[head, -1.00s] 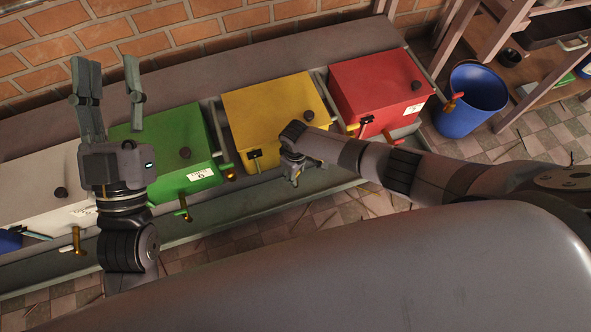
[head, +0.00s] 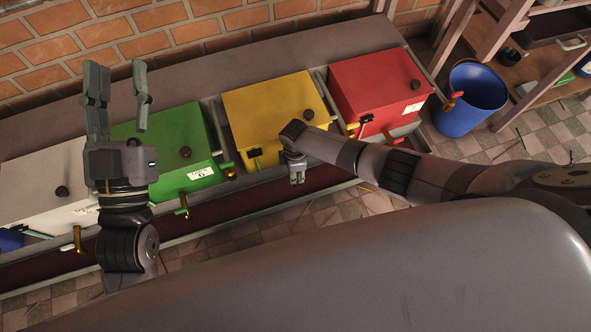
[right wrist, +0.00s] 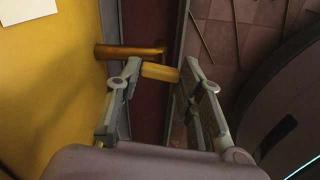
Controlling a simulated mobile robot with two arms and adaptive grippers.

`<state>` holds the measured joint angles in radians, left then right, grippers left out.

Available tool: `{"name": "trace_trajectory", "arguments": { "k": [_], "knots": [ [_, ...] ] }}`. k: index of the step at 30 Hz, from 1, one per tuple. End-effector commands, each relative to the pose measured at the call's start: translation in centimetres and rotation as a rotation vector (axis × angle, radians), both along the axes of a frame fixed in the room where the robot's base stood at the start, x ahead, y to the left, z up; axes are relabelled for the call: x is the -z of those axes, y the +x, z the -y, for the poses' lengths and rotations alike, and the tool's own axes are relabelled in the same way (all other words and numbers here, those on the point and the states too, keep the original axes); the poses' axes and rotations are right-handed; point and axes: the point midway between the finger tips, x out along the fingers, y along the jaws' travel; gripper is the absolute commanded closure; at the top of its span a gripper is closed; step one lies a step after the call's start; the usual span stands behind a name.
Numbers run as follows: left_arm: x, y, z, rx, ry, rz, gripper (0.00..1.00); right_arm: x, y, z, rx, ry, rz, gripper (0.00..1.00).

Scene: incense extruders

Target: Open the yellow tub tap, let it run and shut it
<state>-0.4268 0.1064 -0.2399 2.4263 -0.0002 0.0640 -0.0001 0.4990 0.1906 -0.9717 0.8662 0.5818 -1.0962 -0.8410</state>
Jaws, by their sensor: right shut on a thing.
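The yellow tub (head: 275,110) stands between the green and red tubs in the head view. Its side fills the left of the right wrist view (right wrist: 50,90). The tap's brass body (right wrist: 125,51) sticks out from the tub, and its yellow handle (right wrist: 160,72) lies between my right fingertips. My right gripper (head: 297,178) is shut on this handle, low in front of the yellow tub; the arm hides most of the tap in the head view. My left gripper (head: 118,85) is open and empty, raised above the green tub's left side.
The green tub (head: 165,135), white tub (head: 40,185) and red tub (head: 375,85) stand in the same row, with their own taps. A blue bucket (head: 470,100) is at the right, beside wooden shelves (head: 510,60). A brick wall (head: 150,40) stands behind.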

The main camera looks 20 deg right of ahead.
Motion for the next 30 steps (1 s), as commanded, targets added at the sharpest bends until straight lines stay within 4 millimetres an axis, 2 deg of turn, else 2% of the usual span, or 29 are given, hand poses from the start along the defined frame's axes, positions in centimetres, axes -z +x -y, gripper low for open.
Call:
{"name": "trace_trajectory", "arguments": {
  "k": [9, 22, 23, 30],
  "knots": [
    [-0.15, -0.10, -0.03, 0.000, -0.003, 0.010, 0.60, 0.00, -0.02, -0.15, -0.081, 0.003, 0.000, 0.93],
    [-0.14, -0.08, -0.01, 0.000, -0.002, 0.008, 0.60, -0.01, -0.02, -0.20, -0.087, 0.004, 0.000, 0.93],
    [-0.13, -0.08, -0.01, 0.000, -0.002, 0.008, 0.60, -0.01, -0.02, -0.20, -0.087, 0.004, 0.000, 0.64],
    [-0.11, -0.07, -0.01, 0.000, -0.002, 0.007, 0.60, -0.01, -0.02, -0.10, -0.087, 0.002, 0.000, 0.48]
  ]
}}
